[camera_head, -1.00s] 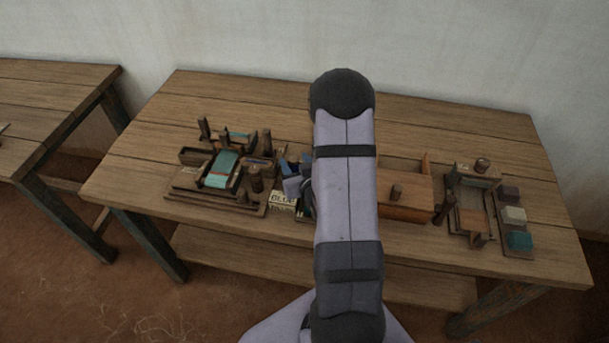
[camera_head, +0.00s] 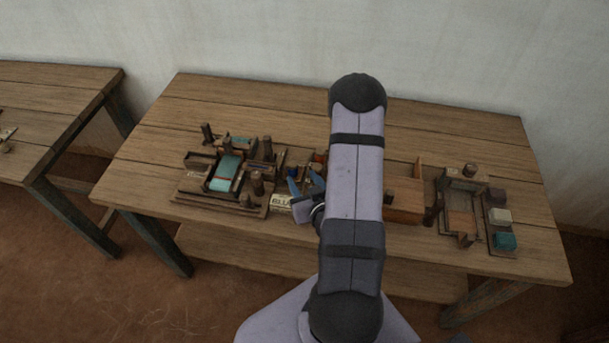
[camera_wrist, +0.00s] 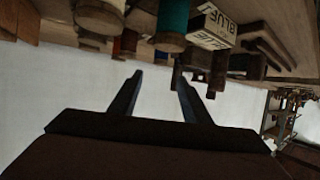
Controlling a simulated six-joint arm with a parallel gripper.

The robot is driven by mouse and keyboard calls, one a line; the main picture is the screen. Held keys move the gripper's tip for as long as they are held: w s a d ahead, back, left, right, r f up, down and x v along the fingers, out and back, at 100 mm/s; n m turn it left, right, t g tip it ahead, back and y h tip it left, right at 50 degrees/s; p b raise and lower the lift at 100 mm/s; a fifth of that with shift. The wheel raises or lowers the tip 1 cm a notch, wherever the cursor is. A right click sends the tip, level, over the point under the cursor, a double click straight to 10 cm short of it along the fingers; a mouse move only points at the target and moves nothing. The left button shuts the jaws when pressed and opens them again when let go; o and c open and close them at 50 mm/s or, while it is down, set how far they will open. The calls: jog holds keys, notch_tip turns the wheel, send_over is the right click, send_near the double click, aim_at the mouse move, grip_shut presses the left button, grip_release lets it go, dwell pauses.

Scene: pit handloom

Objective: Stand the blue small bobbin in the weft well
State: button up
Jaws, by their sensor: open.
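A blue bobbin (camera_head: 292,172) stands upright among the small parts near the middle of the table. In the wrist view, which is upside down, a blue-green bobbin with a wooden end (camera_wrist: 172,20) appears to be the same one, beside a card reading BLUE (camera_wrist: 212,28). The card also shows in the head view (camera_head: 280,203). My gripper (camera_head: 306,184) is open, close to the bobbin on its near side. In the wrist view its fingers (camera_wrist: 160,84) are apart with nothing between them. I cannot tell which opening is the weft well.
The small loom (camera_head: 228,172) with teal cloth stands on the left, with upright posts. A reddish bobbin (camera_head: 320,158) stands beside my arm. A wooden box (camera_head: 404,200), a frame (camera_head: 462,205) and coloured blocks (camera_head: 500,216) are on the right. The table's back is clear.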

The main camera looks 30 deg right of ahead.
jog(key=shift+s+a+r+p, duration=0.1)
jog(key=shift+s+r+p, duration=0.1)
jog(key=shift+s+p, duration=0.2)
jog(key=a+g, duration=0.1)
jog(key=w+a+n+g+y, duration=0.1)
jog(key=w+a+n+g, duration=0.1)
jog(key=shift+a+f+g+y, duration=0.2)
jog(key=shift+a+g+y, duration=0.1)
jog(key=shift+y, duration=0.1)
jog(key=s+a+r+g, duration=0.4)
jog(key=s+a+r, duration=0.1)
jog(key=s+a, duration=0.2)
jog(key=s+a+r+n+g+y, duration=0.1)
jog(key=s+a+r+g, duration=0.4)
jog(key=s, duration=0.3)
jog(key=shift+s+a+r+y, duration=0.3)
jog(key=shift+s+a, duration=0.1)
jog(key=shift+a, duration=0.45)
